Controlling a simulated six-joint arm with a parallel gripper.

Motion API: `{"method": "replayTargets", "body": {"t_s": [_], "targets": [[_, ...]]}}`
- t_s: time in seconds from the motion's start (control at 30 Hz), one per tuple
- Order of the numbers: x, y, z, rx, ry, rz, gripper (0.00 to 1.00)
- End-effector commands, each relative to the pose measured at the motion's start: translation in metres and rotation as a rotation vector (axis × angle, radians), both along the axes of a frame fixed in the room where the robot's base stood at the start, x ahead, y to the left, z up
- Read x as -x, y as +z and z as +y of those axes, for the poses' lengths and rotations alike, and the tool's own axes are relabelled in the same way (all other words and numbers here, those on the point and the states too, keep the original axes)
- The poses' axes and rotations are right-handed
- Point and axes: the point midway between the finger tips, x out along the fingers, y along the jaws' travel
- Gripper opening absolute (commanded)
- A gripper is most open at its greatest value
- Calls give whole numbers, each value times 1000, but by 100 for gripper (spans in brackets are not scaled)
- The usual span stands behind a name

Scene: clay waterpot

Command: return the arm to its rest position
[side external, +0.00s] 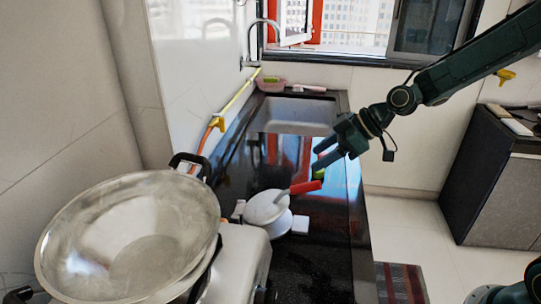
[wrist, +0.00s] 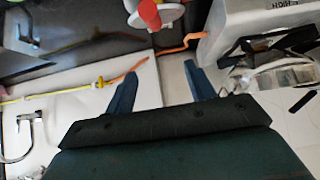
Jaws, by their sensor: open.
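My gripper (side external: 318,160) hangs in the air over the dark counter in the side external view. It is to the right of the sink's near side, above a small white pot. Its two fingers are spread and point left and slightly down. In the wrist view, the two blue fingers of my gripper (wrist: 160,78) stand wide apart with nothing held between them. My arm reaches in from the upper right of the side external view.
A white pot (side external: 265,208) with a red handle (side external: 305,187) stands on the dark counter (side external: 310,262). A large metal bowl (side external: 130,240) sits at the left on the stove. A sink (side external: 295,115) lies behind. A dark cabinet (side external: 500,185) stands at the right.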

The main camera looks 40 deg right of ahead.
Motion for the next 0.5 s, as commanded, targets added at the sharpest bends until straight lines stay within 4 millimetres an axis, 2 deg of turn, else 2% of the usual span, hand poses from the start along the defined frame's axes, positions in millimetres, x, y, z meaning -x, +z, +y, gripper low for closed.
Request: {"method": "replayTargets", "body": {"t_s": [0.5], "targets": [[3,4,-1,3,-2,2,55]]}}
